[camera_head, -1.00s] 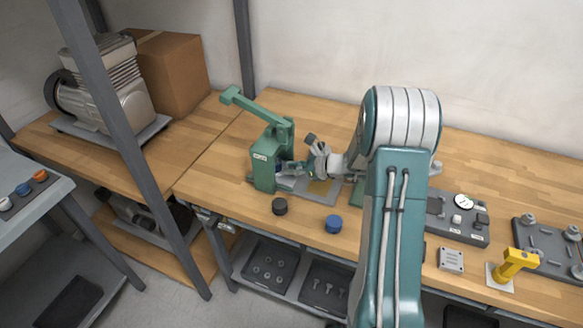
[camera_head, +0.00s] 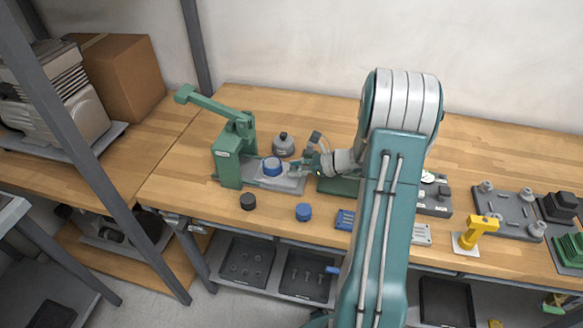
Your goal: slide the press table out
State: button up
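The green press (camera_head: 234,150) stands on the wooden bench at left, its long lever raised toward the upper left. Its grey press table (camera_head: 291,185) extends out to the right of the press body. A blue round part (camera_head: 272,167) sits on the table, clear of the press body. My gripper (camera_head: 301,168) is just right of the blue part, low over the table's right portion. The fingers are small and dark here. I cannot tell whether they touch the table or are closed.
A grey rounded part (camera_head: 284,145) stands behind the table. A black cap (camera_head: 248,201) and a blue cap (camera_head: 304,212) lie near the front edge. A yellow-handled tool (camera_head: 477,232) and grey trays are at right. Bare bench lies behind the press.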

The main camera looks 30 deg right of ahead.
jog(key=shift+d, duration=0.15)
jog(key=v, duration=1.2)
jog(key=shift+d+f, duration=0.1)
jog(key=shift+f, duration=0.15)
